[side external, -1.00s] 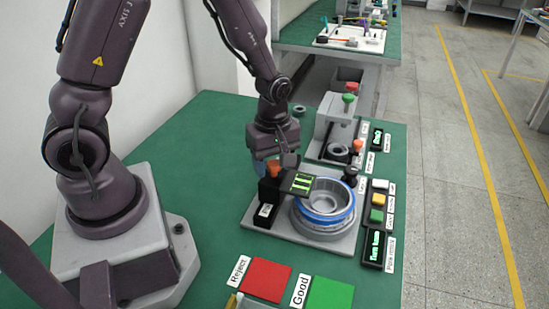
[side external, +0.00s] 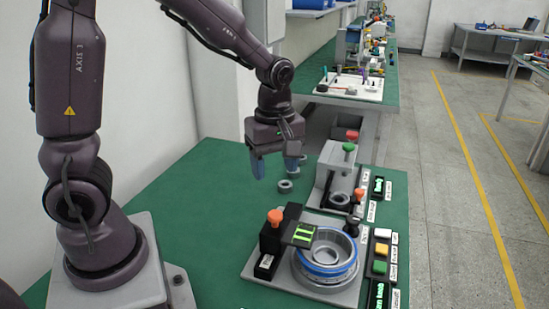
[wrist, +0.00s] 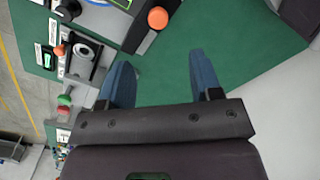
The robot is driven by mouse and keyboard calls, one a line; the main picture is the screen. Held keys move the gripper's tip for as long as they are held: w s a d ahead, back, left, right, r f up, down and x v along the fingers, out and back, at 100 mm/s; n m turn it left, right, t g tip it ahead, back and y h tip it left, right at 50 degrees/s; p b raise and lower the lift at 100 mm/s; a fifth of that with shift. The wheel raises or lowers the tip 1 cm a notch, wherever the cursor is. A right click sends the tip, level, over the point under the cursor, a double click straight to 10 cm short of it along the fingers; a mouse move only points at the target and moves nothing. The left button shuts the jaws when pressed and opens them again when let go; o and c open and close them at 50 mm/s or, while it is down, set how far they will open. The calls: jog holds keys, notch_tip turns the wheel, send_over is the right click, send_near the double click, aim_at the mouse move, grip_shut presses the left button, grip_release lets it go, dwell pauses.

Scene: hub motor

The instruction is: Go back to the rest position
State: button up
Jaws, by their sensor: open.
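My gripper (side external: 275,167) hangs above the green table, behind and left of the hub motor fixture, with its two blue fingers apart and nothing between them. It also shows in the wrist view (wrist: 165,80), open over bare green surface. The hub motor (side external: 325,255), a round silver part with a blue ring, sits on the grey fixture plate (side external: 305,287). A black arm with a green-lit display (side external: 303,234) reaches over its edge from a black post with an orange knob (side external: 275,217).
A second station (side external: 335,180) with red and green knobs stands behind, and a small grey nut-like ring (side external: 286,186) lies near it. Buttons (side external: 381,251) and labels line the right edge. The green table (side external: 190,200) is clear on the left.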

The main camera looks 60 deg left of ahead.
jog(key=shift+r, duration=0.65)
jog(key=s+d+r+m+t, duration=0.1)
jog(key=s+r+m+t, duration=0.1)
jog(key=s+r+m, duration=0.3)
jog(key=s+d+r+m+t, duration=0.2)
jog(key=s+r+m, duration=0.3)
jog(key=m, duration=0.8)
jog(key=shift+s+d+r+t, duration=0.25)
jog(key=shift+s+r+t, duration=0.1)
jog(key=shift+s+t, duration=0.45)
